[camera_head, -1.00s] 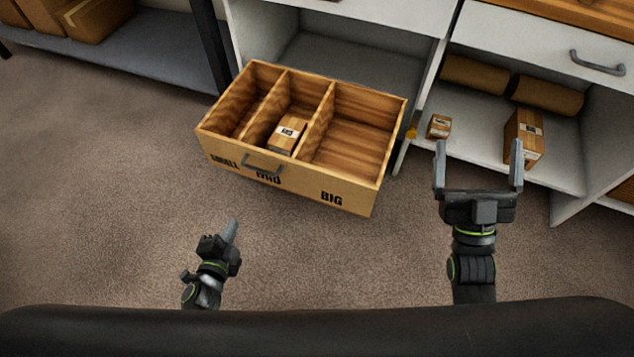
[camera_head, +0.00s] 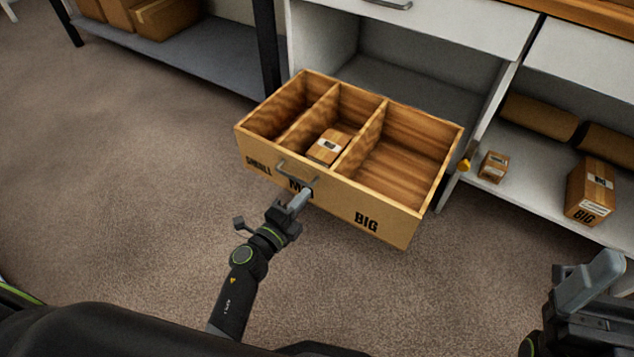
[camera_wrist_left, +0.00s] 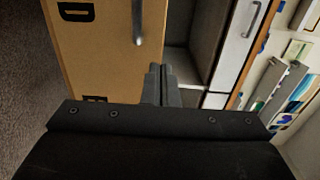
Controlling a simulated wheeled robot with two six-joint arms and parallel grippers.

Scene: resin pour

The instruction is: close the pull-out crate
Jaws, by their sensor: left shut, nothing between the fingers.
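The pull-out crate (camera_head: 392,217) is a wooden box with compartments labelled SMALL, MID and BIG. It stands pulled out in front of the white cabinet's lower bay. A small carton (camera_head: 329,146) lies in the middle compartment; the other two look empty. A grey handle (camera_head: 297,173) is on the crate's front. My left gripper (camera_head: 303,199) is shut and empty, close in front of the MID label, just below the handle; contact cannot be told. In the left wrist view its fingers (camera_wrist_left: 160,82) are together beside the crate front (camera_wrist_left: 100,50). My right gripper (camera_head: 590,280) is partly cut off at lower right.
The white cabinet (camera_head: 455,30) stands behind the crate. Its right bay holds a small carton (camera_head: 493,167), a larger BIG carton (camera_head: 591,191) and brown rolls (camera_head: 540,118). A grey shelf (camera_head: 215,65) with cartons is at upper left. The carpet at left is clear.

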